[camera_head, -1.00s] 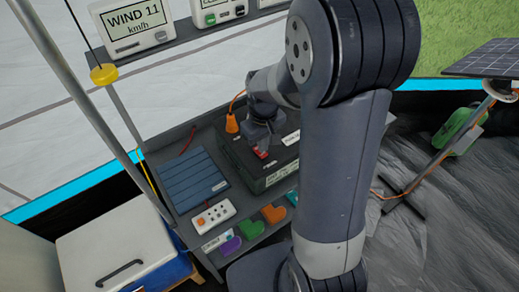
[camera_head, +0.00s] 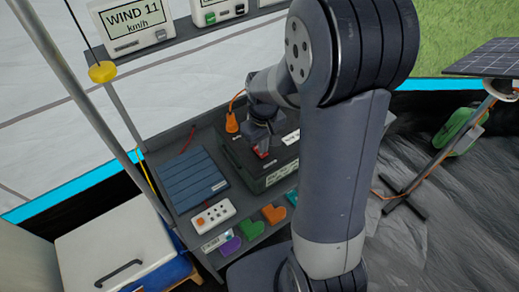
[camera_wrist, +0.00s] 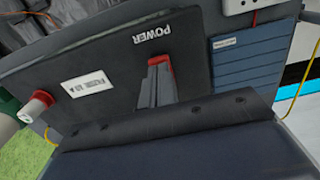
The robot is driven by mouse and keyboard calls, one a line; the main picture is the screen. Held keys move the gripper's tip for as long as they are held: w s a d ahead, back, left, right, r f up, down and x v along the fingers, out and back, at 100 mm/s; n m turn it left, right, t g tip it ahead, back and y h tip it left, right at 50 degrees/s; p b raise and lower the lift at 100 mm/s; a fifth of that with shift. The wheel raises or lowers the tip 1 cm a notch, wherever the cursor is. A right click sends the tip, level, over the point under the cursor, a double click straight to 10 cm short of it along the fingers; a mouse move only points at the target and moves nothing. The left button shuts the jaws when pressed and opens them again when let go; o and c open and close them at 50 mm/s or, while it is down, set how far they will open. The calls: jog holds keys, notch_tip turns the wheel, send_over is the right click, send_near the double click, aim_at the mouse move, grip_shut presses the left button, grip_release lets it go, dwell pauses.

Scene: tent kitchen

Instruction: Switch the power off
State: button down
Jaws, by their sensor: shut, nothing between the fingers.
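A black power box (camera_head: 290,178) stands on the grey shelf, with a red switch (camera_head: 263,153) on its top. In the wrist view the box (camera_wrist: 110,62) carries the word POWER, upside down. The red switch (camera_wrist: 160,60) shows just beyond my fingertips, below that word. My gripper (camera_wrist: 155,72) is shut, with its two grey fingers side by side and nothing between them. The tips are at the switch and partly cover it; I cannot tell whether they touch it, nor its on or off position. In the head view my gripper (camera_head: 261,144) is above the switch.
An orange plug (camera_head: 232,122) with a cable stands at the box's back left. A blue ribbed panel (camera_head: 193,180) and a white power strip (camera_head: 213,216) lie to the left. Coloured pieces, including an orange one (camera_head: 274,214), sit in front.

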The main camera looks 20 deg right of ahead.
jog(key=shift+f+b, duration=0.4)
jog(key=shift+f, duration=0.15)
jog(key=shift+r, duration=0.1)
jog(key=shift+r+p, duration=2.85)
jog(key=shift+r, duration=0.6)
jog(key=shift+f, duration=0.1)
notch_tip(320, 180, down, 7)
jog(key=b, duration=0.6)
jog(key=shift+r+p, duration=0.2)
jog(key=shift+p, duration=0.1)
